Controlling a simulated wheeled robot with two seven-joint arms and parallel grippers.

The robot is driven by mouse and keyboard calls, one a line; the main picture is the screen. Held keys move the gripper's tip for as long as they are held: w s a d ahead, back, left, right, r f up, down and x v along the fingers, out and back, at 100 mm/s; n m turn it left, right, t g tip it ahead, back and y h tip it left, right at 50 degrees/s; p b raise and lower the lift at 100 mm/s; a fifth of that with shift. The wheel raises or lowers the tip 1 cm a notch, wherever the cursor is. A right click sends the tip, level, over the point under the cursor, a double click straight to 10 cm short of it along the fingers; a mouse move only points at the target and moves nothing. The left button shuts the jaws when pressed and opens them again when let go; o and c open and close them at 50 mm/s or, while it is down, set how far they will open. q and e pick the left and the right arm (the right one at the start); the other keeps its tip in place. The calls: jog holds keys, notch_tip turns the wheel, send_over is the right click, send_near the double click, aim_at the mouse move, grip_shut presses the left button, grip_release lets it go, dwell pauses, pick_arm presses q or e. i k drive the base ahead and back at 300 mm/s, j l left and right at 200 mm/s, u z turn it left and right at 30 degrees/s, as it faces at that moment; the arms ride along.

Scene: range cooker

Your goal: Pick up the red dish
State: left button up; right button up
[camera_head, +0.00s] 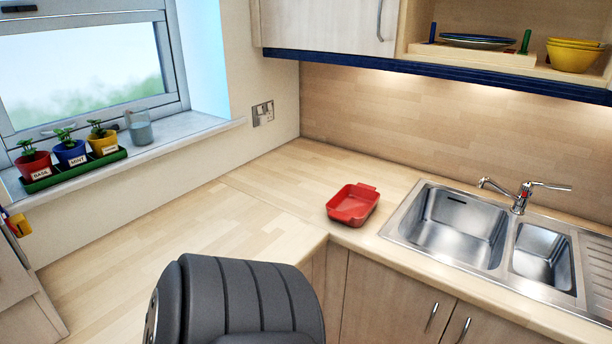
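The red dish (352,204) is a shallow rectangular dish with small end handles. It stands upright on the wooden worktop (275,235), near the inner corner and left of the sink. Nothing covers it and it looks empty. A dark grey ribbed rounded shape, which looks like a part of my own arm, rises at the bottom centre, below and left of the dish. Neither of my grippers shows in the head view.
A steel double sink (405,236) with a tap (522,198) lies right of the dish. Cabinet doors (385,300) are below the worktop edge. A wall cupboard (335,22) and shelf with yellow bowls (573,58) hang above. Herb pots (71,155) stand on the sill. The left worktop is clear.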

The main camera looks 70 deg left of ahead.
aim_at(353, 204)
jog(key=u, duration=1.95)
